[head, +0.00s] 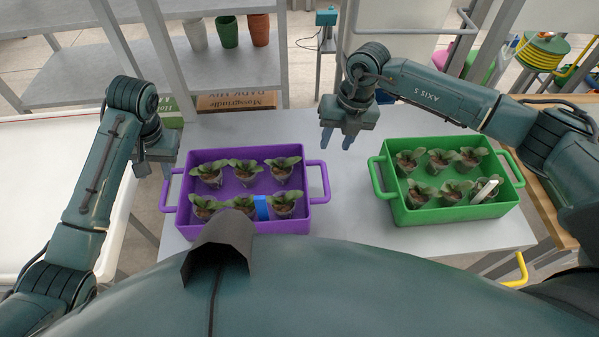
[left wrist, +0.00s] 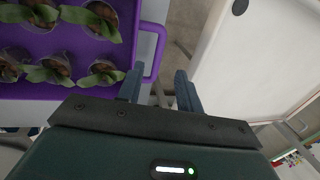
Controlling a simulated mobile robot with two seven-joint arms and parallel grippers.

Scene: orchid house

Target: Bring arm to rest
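My left gripper (head: 152,168) hangs beside the left end of the purple crate (head: 236,159), near the table's left edge. In the left wrist view the left gripper (left wrist: 160,88) has its fingers apart with nothing between them, close to the purple crate's handle (left wrist: 153,50). My right gripper (head: 338,137) is above the grey table between the two crates, its fingers apart and empty. The purple crate holds several potted seedlings and a blue label. The green crate (head: 449,214) at the right holds several potted seedlings and a white label.
The grey table (head: 350,215) is clear between the crates. A white bench (head: 40,170) stands at the left. Behind are a shelf (head: 120,75) with pots and a cardboard box (head: 236,101). A yellow coiled hose (head: 543,50) hangs at the back right.

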